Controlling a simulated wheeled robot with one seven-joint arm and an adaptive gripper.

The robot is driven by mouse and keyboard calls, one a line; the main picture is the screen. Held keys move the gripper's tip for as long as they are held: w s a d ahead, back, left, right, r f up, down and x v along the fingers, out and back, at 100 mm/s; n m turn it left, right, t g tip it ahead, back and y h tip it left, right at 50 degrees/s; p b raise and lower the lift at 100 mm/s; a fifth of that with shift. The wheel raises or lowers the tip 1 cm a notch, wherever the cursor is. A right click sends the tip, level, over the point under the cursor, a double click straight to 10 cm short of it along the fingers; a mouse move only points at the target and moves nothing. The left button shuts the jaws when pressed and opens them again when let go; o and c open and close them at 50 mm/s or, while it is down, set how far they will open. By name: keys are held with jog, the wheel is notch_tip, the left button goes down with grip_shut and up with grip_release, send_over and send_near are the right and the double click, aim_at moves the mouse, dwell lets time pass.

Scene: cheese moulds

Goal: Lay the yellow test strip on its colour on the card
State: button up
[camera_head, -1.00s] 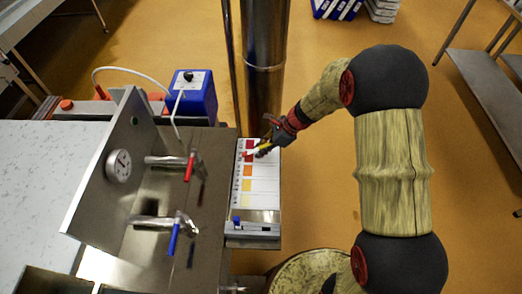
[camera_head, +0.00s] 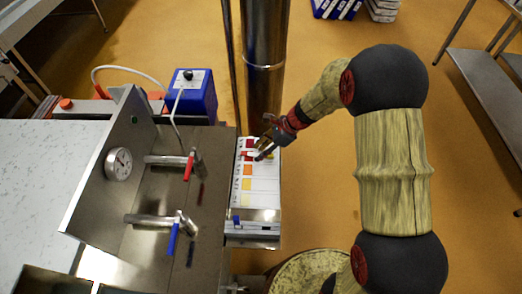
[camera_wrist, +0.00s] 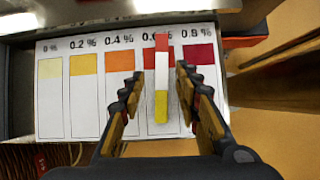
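The test strip (camera_wrist: 161,85) has a red end, a white middle and a yellow end. In the wrist view it lies lengthwise over the 0.6 % column of the colour card (camera_wrist: 90,112). Its red end covers part of the label and reaches the red patch. I cannot tell whether it lies fully flat. The card also shows in the head view (camera_head: 262,200), with patches from pale yellow to dark red. My gripper (camera_wrist: 160,72) is open, with one finger on each side of the strip and gaps between. In the head view my gripper (camera_head: 262,153) is over the card's far part.
A blue and grey device (camera_head: 252,229) stands at the card's near end. A steel column (camera_head: 264,60) rises behind the card.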

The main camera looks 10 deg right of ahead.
jog(key=shift+r, duration=0.1)
jog(key=v, duration=1.2)
dwell(0.6)
jog(key=s+d+r+n+g+h, duration=0.1)
jog(key=s+d+n+h, duration=0.15)
jog(key=s+n, duration=0.75)
jog(key=s+d+r+n+t+h, duration=0.1)
jog(key=s+r+n+t+h, duration=0.2)
jog(key=s+r+n, duration=0.7)
jog(key=shift+s+d+r+n+t+h, duration=0.25)
jog(key=shift+s+r+t, duration=0.95)
jog(key=shift+s+r, duration=2.2)
